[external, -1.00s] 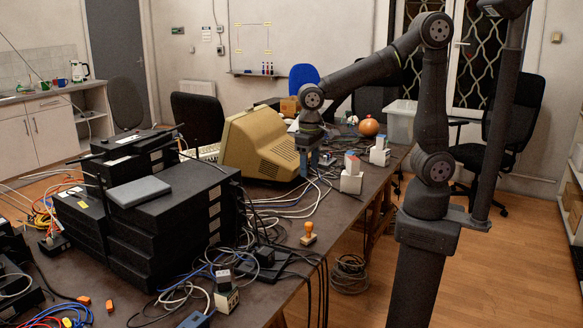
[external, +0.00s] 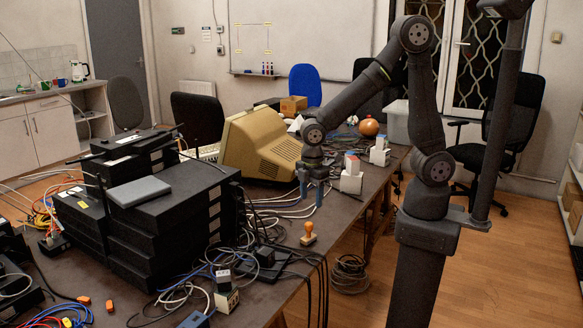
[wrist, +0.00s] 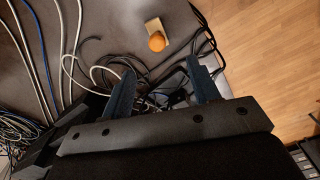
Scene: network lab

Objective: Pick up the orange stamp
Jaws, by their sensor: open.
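The orange stamp (external: 308,234) stands on the dark table near its right edge, its round orange knob on a pale base. In the wrist view the stamp (wrist: 156,38) is seen from above, beyond my fingertips. My gripper (external: 311,190) is open and empty, pointing down above the table, higher than the stamp and farther back. In the wrist view its two blue fingers (wrist: 158,80) are spread apart, with cables visible between them. Nothing hides the stamp.
Black cables (wrist: 205,45) run close beside the stamp toward the table edge. A beige monitor (external: 262,145) stands left of my gripper, and white boxes (external: 352,180) stand to its right. Stacked black network devices (external: 165,230) fill the left. The wooden floor lies beyond the edge.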

